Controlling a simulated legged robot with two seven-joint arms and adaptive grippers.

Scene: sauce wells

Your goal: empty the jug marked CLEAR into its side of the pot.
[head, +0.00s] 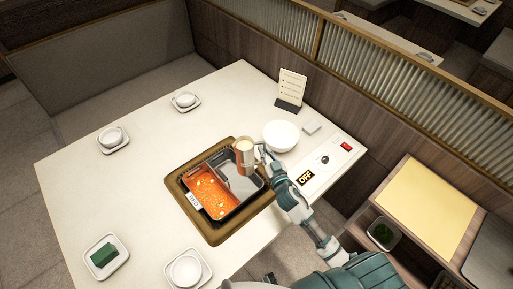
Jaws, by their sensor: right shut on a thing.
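My right gripper (261,155) is shut on a jug (245,163) with a metallic body and a pale, cream-coloured top. It holds the jug above the far edge of the pot (229,224), by the divider and the right side. The pot is sunk in the table and split in two. Its left side holds red-orange broth with pale bits. Its right side (243,188) looks grey, with no broth that I can make out. A white tag (193,200) sits on the pot's left rim. Any marking on the jug is unreadable here. My left gripper is not in view.
A white bowl (281,136) stands close behind my right gripper. Small dishes stand near the table corners.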

